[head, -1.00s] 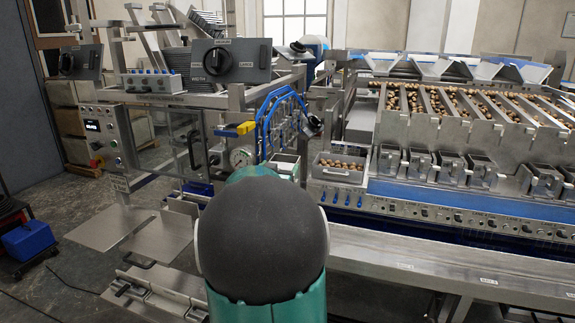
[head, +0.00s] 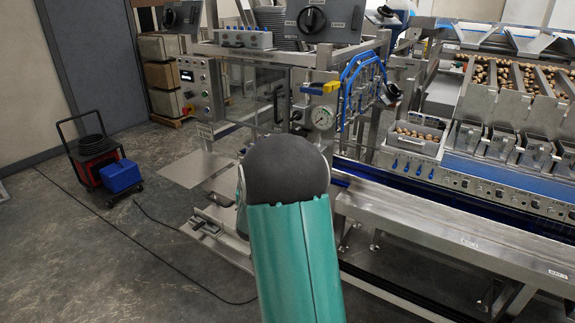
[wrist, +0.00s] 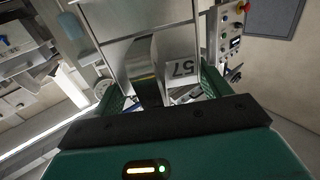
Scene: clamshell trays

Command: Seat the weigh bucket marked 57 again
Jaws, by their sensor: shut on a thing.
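In the head view my arm hides the gripper and the held bucket. Similar metal buckets (head: 499,143) sit in a row on the multihead line at the right. I cannot tell which place there is empty.
A steel machine with a control box (head: 200,90) and a gauge (head: 322,117) stands ahead. A tray of nuts (head: 412,141) stands beside the row. A steel bench (head: 450,225) runs along the front right. A black cart with a blue box (head: 121,175) stands left; open floor lies between.

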